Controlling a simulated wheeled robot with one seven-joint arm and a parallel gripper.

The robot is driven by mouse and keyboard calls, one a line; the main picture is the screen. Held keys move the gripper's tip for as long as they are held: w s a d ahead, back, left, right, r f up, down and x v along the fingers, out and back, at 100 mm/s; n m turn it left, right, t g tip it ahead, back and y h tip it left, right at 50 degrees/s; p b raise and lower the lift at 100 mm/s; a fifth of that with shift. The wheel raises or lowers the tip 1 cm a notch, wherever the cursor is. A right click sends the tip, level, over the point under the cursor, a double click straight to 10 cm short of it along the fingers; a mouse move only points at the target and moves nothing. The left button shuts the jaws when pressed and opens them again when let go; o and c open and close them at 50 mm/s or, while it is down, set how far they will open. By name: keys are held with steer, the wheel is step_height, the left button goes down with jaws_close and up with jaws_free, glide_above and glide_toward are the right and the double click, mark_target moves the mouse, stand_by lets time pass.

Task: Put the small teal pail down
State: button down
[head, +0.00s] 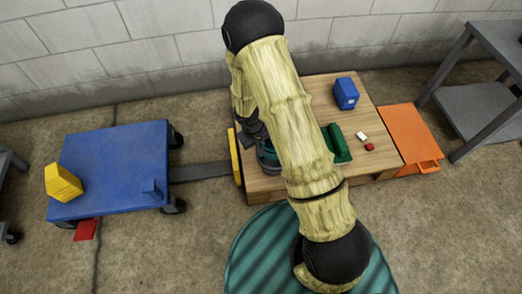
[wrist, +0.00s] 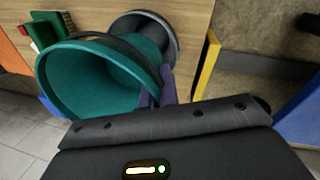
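The small teal pail (wrist: 85,82) fills the left of the wrist view, its open mouth toward the camera and its body running back to the upper right. In the head view the pail (head: 267,157) shows only partly beside my arm, over the left part of the wooden table (head: 262,187). My gripper's two fingers (wrist: 157,92) are close together at the right side of the pail's rim, seemingly with the wall between them. A dark grey round rim (wrist: 172,32) shows around the pail's far end. Whether the pail touches the tabletop is not clear.
On the table are a blue box (head: 346,93), a green object (head: 338,143), and small white (head: 361,136) and red (head: 369,147) blocks. A yellow strip (head: 235,157) lines the left edge. An orange platform (head: 403,130) adjoins right; a blue cart (head: 112,160) stands left.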

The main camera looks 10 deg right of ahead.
steer(key=shift+f+b, duration=0.55)
steer(key=shift+f, duration=1.15)
steer(key=shift+f+b, duration=0.35)
steer(key=shift+f, duration=0.05)
steer(key=shift+f, duration=0.3)
steer(key=c, duration=1.7)
jaws_free()
steer(key=shift+r, duration=0.1)
